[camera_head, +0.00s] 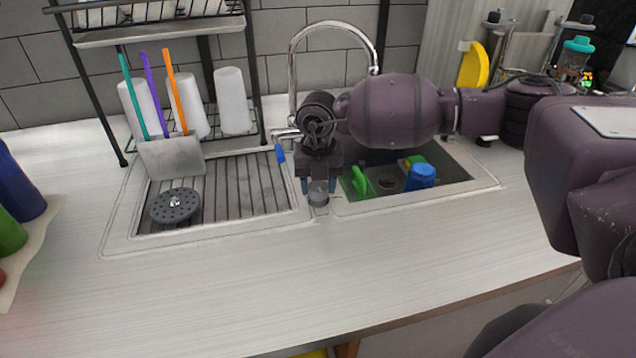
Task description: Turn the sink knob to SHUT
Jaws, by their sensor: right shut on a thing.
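My right gripper (318,185) points down at the front middle of the sink, on the strip between the drainboard and the basin. Its jaws are shut on a small grey round knob (318,198), whose lower part shows between and below the fingertips. The knob's top is hidden by the gripper, and I cannot read any marking or its turn position. The chrome faucet (292,65) arches up behind my right arm. My left gripper is not in view.
The basin at right holds a green item (360,182) and a blue item (421,175). A round drain strainer (175,205) lies on the ribbed drainboard at left. A rack with white cups (231,100) stands behind it. The front counter is clear.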

